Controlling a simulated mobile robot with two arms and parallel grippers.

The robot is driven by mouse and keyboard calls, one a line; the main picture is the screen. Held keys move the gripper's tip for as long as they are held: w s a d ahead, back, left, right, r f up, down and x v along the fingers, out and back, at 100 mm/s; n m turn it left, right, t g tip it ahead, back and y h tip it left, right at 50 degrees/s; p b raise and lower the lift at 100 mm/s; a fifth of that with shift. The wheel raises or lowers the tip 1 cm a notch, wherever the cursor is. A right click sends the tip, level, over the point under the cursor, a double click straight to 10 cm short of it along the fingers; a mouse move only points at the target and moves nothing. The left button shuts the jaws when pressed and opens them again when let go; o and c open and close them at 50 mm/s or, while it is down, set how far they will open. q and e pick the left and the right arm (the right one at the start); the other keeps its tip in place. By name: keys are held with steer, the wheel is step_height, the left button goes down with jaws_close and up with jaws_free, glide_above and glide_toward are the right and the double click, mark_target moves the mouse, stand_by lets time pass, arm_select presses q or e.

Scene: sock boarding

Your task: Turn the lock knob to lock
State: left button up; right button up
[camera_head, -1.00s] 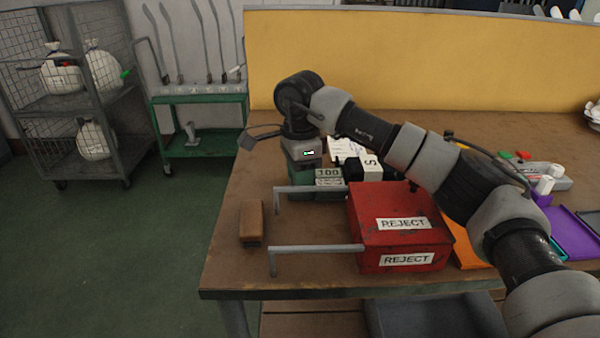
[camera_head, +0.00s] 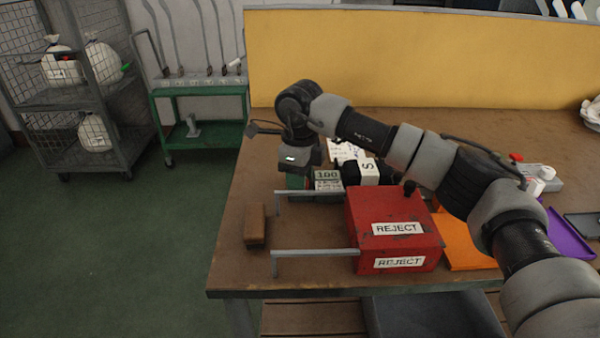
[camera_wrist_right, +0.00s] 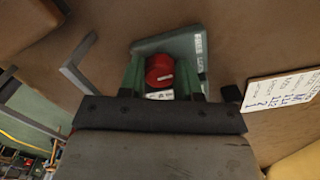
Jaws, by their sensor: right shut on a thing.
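A round red knob (camera_wrist_right: 160,71) sits on a grey-green block-shaped device (camera_wrist_right: 185,45) with white lettering, shown in the right wrist view. My right gripper (camera_wrist_right: 161,78) has its two green fingers on either side of the knob and is shut on it. In the head view my right gripper (camera_head: 297,172) points down at the far left part of the table, beside a label reading 100 (camera_head: 327,175). The knob is hidden there behind the gripper. My left gripper is not in view.
A red REJECT box (camera_head: 395,215) stands in front, with two grey metal brackets (camera_head: 315,253) to its left. A brown block (camera_head: 255,226) lies near the table's left edge. A black and white item marked S (camera_head: 368,170) is right of the gripper. A yellow panel (camera_head: 420,60) borders the back.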

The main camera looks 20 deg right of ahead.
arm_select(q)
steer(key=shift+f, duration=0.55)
arm_select(e)
steer(key=shift+m, duration=0.3)
steer(key=o, duration=0.7)
steer(key=shift+c, duration=0.2)
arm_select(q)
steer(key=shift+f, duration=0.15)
